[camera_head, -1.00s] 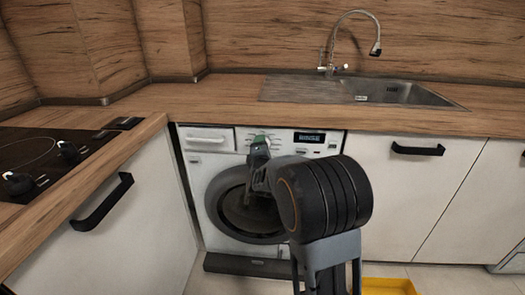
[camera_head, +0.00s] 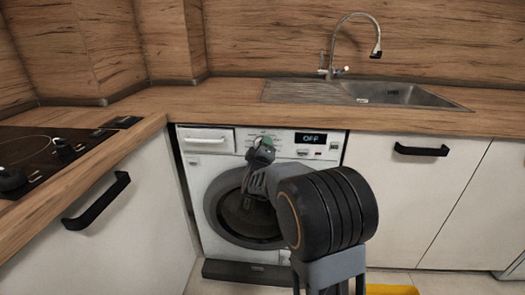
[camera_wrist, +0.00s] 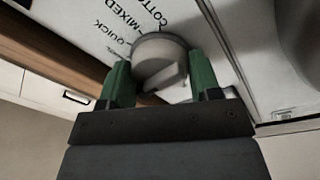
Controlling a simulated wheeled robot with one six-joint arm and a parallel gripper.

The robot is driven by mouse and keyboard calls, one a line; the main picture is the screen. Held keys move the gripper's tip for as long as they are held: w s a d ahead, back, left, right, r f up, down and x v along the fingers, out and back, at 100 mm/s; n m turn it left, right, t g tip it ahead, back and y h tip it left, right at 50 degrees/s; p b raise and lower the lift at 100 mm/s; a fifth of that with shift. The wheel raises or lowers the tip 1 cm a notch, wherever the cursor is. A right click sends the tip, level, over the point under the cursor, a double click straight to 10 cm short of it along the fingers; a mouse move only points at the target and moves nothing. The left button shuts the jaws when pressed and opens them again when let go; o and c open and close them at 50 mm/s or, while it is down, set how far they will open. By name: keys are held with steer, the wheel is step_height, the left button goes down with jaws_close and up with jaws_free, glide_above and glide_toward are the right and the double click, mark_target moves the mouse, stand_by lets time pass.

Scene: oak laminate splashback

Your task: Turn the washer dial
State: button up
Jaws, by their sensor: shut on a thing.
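The white washer (camera_head: 212,172) stands under the counter, with a round dark door (camera_head: 243,212) and a display (camera_head: 310,138) reading "OFF". Its dial (camera_wrist: 160,58) is a round pale knob with a raised grip bar, set among printed words such as "MIXED" and "QUICK" in the wrist view. My gripper (camera_wrist: 162,80) has one green finger on each side of the dial and is shut on it. In the head view my gripper (camera_head: 262,150) is at the washer's control panel and hides most of the dial.
The wooden counter (camera_head: 200,102) runs above the washer, with a sink (camera_head: 395,93) to the right. A cooktop (camera_head: 40,155) lies at the left. Cabinets with black handles (camera_head: 421,151) flank the washer. A yellow object (camera_head: 392,290) lies on the floor.

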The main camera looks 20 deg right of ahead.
steer(key=shift+m, duration=0.4)
steer(key=o, duration=0.9)
steer(key=p+v, duration=0.3)
steer(key=v, duration=1)
steer(key=shift+s+a, duration=0.2)
steer(key=shift+s, duration=0.15)
